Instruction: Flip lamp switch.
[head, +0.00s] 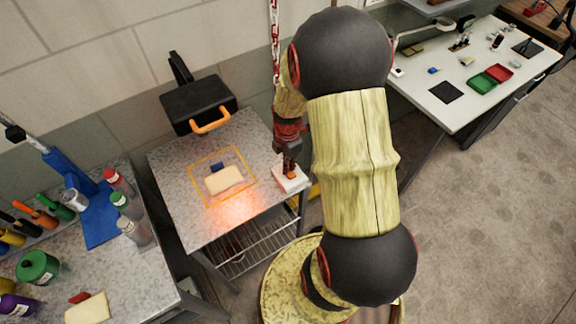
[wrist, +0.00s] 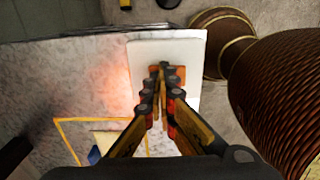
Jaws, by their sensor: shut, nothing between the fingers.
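A white switch box (head: 293,183) sits on the right edge of the speckled table (head: 180,170). In the wrist view the white switch plate (wrist: 150,52) lies under the fingertips, with an orange rocker (wrist: 189,76) partly hidden behind them. My gripper (head: 289,173) points down over the switch and is shut with nothing held. In the wrist view its fingertips (wrist: 164,68) meet over the rocker; I cannot tell if they touch it. A black lamp-like unit with an orange handle (head: 210,121) stands at the back of the table. An orange-red glow lights the tabletop near the front.
A cream block (head: 223,180) and a small blue piece (head: 217,166) lie inside a yellow outline on the table. A bench with bottles (head: 128,229) and tools stands left. A white bench (head: 452,100) with green and red trays stands right. Floor between is clear.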

